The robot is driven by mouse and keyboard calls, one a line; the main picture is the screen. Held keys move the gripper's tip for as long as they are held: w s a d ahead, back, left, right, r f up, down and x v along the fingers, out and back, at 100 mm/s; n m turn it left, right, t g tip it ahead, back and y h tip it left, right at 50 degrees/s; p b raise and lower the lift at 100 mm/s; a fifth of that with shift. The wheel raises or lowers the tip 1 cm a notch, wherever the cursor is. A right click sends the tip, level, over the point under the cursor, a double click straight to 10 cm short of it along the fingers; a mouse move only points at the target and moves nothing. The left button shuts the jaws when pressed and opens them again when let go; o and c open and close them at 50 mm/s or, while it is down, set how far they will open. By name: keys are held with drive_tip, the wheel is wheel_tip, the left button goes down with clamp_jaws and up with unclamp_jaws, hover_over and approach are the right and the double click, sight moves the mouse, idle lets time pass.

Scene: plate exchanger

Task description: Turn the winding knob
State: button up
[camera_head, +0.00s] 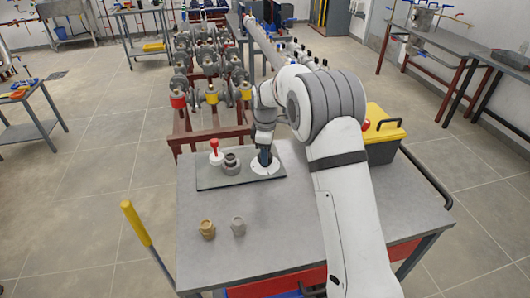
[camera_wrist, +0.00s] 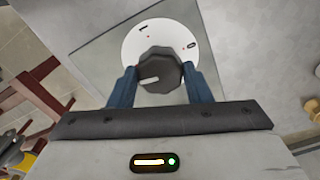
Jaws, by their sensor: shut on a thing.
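The winding knob (camera_wrist: 160,70) is dark grey with a ribbed rim and a light pointer mark on its face. It sits on a round white dial (camera_wrist: 134,44) with numbers and small red marks. In the wrist view the blue fingers of my gripper (camera_wrist: 160,84) stand on either side of the knob and are shut on it. The pointer mark faces left in that view. In the head view my gripper (camera_head: 265,158) reaches down onto the white dial (camera_head: 268,172) on the dark plate (camera_head: 212,185); the knob is mostly hidden there.
On the same plate are a red-handled part (camera_head: 215,151) and a grey round fitting (camera_head: 231,163). A brass fitting (camera_head: 207,229) and a grey fitting (camera_head: 238,226) stand on the table front. A yellow-lidded box (camera_head: 382,124) is at right.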

drive_tip(key=shift+a+n, duration=0.1)
drive_tip(key=shift+n, duration=0.7)
drive_tip(key=o, duration=1)
wheel_tip(320, 180, up, 8)
drive_tip(key=shift+f, duration=0.1)
